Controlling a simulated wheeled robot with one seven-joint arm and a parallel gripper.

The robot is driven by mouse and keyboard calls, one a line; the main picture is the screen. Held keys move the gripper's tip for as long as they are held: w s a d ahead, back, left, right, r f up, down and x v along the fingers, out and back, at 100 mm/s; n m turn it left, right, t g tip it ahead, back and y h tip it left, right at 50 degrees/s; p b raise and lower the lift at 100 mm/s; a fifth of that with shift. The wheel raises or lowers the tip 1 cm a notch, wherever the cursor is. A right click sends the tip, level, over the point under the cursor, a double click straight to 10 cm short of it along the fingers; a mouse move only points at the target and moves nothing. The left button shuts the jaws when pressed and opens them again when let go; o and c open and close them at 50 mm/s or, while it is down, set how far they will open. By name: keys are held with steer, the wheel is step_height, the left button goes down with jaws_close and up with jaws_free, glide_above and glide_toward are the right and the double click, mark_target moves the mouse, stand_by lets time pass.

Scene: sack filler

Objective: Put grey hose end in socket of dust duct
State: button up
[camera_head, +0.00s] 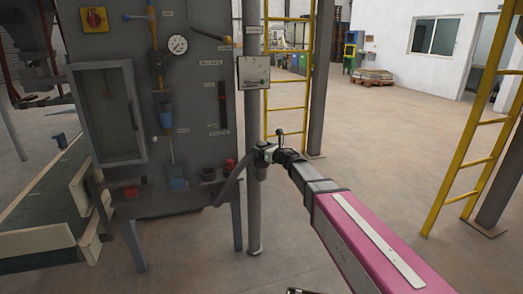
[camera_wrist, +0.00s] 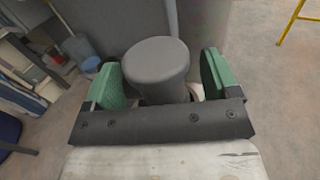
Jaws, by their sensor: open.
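The grey hose (camera_head: 229,181) curves up from the low front of the grey cabinet to my gripper (camera_head: 263,151), beside the upright grey dust duct (camera_head: 253,220). In the wrist view, a grey rounded cylinder (camera_wrist: 156,55), apparently the hose end, stands between the green fingers of my gripper (camera_wrist: 166,68). The fingers are open, one on each side, with a gap at least on the right. A grey pipe (camera_wrist: 172,17) rises behind it. The socket is hidden by my gripper and the hose; I cannot tell whether the hose end sits in it.
The grey cabinet (camera_head: 191,105) with gauge and knobs stands left of the duct. A green conveyor (camera_head: 50,205) is at the far left. A yellow ladder (camera_head: 290,85) stands behind the duct, another (camera_head: 478,125) at right. Open floor lies between the ladders.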

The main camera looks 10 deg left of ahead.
steer(key=v, duration=1.1)
steer(key=w+d+f+m+t+h, duration=0.2)
steer(key=d+m+t+h, duration=0.15)
steer(key=d+m, duration=0.4)
steer(key=w+d+f+m+t+h, duration=0.2)
steer(key=d+m+t+h, duration=0.1)
steer(key=d+m+h, duration=0.4)
steer(key=s+d+f+m+g+h, duration=0.25)
steer(key=d+f+m+h, duration=0.35)
steer(key=d+m, duration=0.75)
steer(key=s+d+f+m+g+h, duration=0.1)
steer(key=s+d+f+m+g, duration=0.55)
steer(key=s+f+m, duration=0.45)
steer(key=s+f+m+g+y, duration=0.2)
steer(key=s+f+m+g, duration=0.1)
steer(key=s+m+g, duration=0.3)
steer(key=s+m, duration=0.2)
steer(key=s, duration=0.1)
steer(key=shift+s+f+m+g, duration=0.2)
steer(key=shift+f+m+g, duration=0.1)
steer(key=shift+f+g, duration=0.1)
